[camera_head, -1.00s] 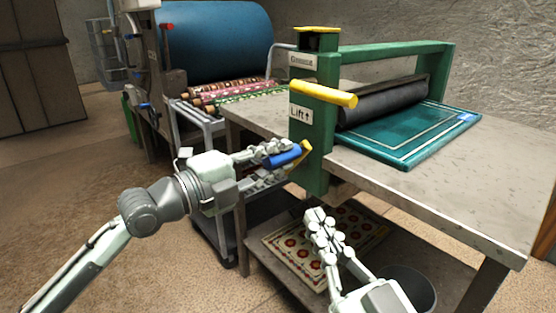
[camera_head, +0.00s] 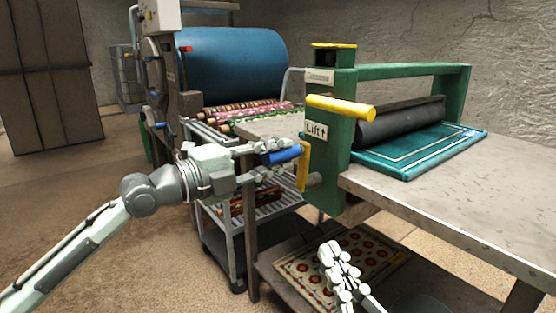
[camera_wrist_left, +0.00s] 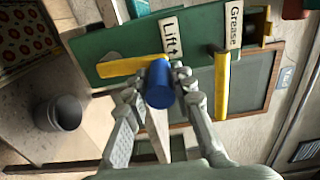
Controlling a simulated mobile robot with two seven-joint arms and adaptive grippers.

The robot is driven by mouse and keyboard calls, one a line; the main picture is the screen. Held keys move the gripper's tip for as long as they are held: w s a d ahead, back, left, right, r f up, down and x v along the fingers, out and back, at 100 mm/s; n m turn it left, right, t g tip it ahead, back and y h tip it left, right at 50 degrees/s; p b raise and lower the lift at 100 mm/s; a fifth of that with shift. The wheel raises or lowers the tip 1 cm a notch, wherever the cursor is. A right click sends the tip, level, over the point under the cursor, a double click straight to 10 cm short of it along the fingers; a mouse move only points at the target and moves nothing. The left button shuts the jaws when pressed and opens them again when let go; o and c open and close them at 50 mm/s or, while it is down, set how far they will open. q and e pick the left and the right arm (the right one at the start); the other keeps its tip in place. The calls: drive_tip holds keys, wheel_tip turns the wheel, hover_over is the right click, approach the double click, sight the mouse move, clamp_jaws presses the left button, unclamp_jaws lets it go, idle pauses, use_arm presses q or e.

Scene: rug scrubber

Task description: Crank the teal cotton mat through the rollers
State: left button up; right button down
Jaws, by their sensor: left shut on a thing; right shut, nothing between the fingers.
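The teal mat (camera_head: 424,152) lies flat on the table to the right of the rollers, its far left edge up against the dark roller (camera_head: 398,121) in the green frame. The crank is a yellow arm (camera_head: 304,166) with a blue handle (camera_head: 285,154) on the frame's near side. My left gripper (camera_head: 278,158) is shut on the blue handle, which also shows between its fingers in the left wrist view (camera_wrist_left: 159,84). My right gripper (camera_head: 327,252) is shut and empty, low in front of the table. The mat's part beyond the roller is hidden by the frame.
A yellow lever (camera_head: 340,106) sticks out above the "Lift" label. A patterned mat (camera_head: 335,268) lies on the lower shelf. A cart with rolled rugs (camera_head: 245,113) and a large blue roll (camera_head: 232,66) stand behind on the left. A grey bucket (camera_wrist_left: 58,113) shows in the left wrist view.

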use_arm(q)
drive_tip(key=shift+w+a+f+b, duration=0.5)
drive_tip(key=shift+w+b, duration=0.2)
drive_tip(key=shift+b, duration=0.25)
drive_tip(key=shift+w+a+f+b, duration=0.45)
drive_tip(key=shift+w+b, duration=0.25)
drive_tip(key=shift+b, duration=0.2)
drive_tip(key=shift+w+a+r, duration=0.2)
drive_tip(key=shift+w+a, duration=0.05)
drive_tip(key=shift+b, duration=0.3)
drive_tip(key=w+a+f+b, duration=0.1)
drive_tip(key=b, duration=0.2)
drive_tip(key=w+a+f+b, duration=0.1)
drive_tip(key=b, duration=0.2)
drive_tip(key=shift+w+f, duration=0.35)
drive_tip(key=shift+r, duration=0.1)
